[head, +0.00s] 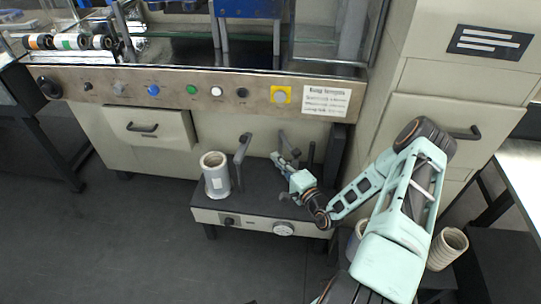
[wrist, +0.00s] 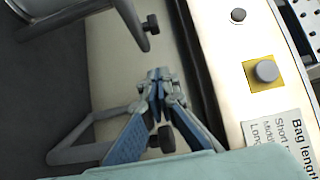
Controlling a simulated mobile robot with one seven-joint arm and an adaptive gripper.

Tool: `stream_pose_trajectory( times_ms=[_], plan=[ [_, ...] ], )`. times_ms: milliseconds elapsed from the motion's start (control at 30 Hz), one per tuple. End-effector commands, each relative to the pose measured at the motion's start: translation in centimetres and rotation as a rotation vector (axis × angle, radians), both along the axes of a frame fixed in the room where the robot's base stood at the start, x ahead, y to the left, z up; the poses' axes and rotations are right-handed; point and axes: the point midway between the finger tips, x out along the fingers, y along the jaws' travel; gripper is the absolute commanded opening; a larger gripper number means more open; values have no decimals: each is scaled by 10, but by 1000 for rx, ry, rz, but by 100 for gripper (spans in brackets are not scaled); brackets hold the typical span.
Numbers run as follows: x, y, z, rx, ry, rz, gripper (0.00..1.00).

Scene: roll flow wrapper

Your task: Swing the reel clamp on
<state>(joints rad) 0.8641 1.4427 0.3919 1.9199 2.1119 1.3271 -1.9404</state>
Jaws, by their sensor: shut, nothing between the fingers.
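Two grey bent arms with dark knobs stand on the low reel stand (head: 262,200) under the machine; I cannot tell which is the reel clamp. The left bent arm (head: 241,150) is upright beside a white reel (head: 216,176). The right bent arm (head: 289,144) is close to my gripper (head: 277,158). In the wrist view one bent arm (wrist: 127,17) is at the top, and the other bent arm (wrist: 85,131) is partly behind my gripper (wrist: 160,75). The fingertips are together and empty, between the two knobs. Contact with either arm cannot be told.
The machine's control panel (head: 170,90) with buttons is above the stand, and a label (head: 325,101) is at its right. A drawer (head: 150,127) is at the left. More reels (head: 447,249) stand at the right beside my arm. The floor at left is clear.

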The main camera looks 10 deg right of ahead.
Motion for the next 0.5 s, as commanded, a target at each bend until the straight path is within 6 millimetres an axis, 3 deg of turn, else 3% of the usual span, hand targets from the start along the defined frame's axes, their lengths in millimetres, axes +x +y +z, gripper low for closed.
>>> stream_pose_trajectory(
  times_ms=[300, 500],
  plan=[
    [65, 21, -3, -1, -4, 1, 0],
    [88, 44, -2, 3, -1, 2, 0]
  ],
)
